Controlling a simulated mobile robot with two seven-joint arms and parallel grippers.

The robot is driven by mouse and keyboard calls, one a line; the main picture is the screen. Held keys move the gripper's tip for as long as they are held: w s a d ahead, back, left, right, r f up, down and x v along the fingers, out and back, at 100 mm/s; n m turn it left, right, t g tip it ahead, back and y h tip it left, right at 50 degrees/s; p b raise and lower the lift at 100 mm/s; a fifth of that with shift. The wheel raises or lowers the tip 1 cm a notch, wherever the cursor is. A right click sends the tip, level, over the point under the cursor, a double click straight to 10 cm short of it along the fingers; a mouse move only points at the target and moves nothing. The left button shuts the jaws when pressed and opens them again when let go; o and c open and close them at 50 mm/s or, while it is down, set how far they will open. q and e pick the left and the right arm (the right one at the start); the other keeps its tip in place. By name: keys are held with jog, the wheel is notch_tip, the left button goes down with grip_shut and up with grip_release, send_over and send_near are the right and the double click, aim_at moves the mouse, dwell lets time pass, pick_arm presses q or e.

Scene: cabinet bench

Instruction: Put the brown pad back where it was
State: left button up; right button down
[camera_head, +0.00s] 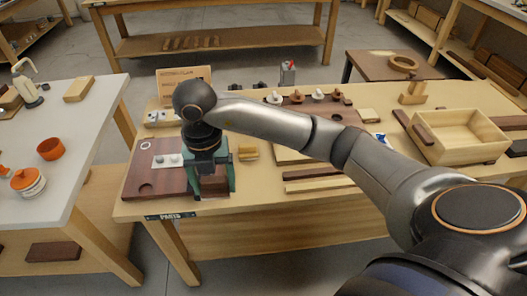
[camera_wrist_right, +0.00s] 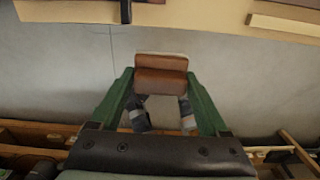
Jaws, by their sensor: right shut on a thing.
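The brown pad (camera_wrist_right: 161,82) is between the green fingers of my right gripper (camera_wrist_right: 160,88) in the right wrist view. It looks like a small block with two brown faces showing. In the head view my right gripper (camera_head: 212,178) points down at the left end of the middle bench, over the right part of a dark red-brown board (camera_head: 135,184). I cannot make out the pad there; the gripper hides it. My left gripper is not in view.
A pale strip with round knobs (camera_head: 166,160) lies on the board. An open wooden box (camera_head: 455,137) stands at right. A grey-topped table (camera_head: 75,120) is at left, across a gap.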

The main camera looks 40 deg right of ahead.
jog(key=shift+s, duration=0.4)
jog(key=w+d+f, duration=0.4)
jog(key=d, duration=0.4)
send_over(252, 186)
jog(key=a, duration=0.1)
jog(key=f, duration=0.4)
jog(key=shift+s+a+b, duration=0.15)
jog(key=shift+s+b, duration=0.05)
jog(key=shift+b, duration=0.2)
jog(key=shift+w+d+f, duration=0.25)
jog(key=shift+d+f, duration=0.25)
jog(key=shift+f, duration=0.15)
jog(key=shift+w+d+f, duration=0.1)
jog(key=shift+d+f, duration=0.05)
jog(key=shift+f, duration=1.6)
jog(key=shift+f, duration=0.1)
grip_release()
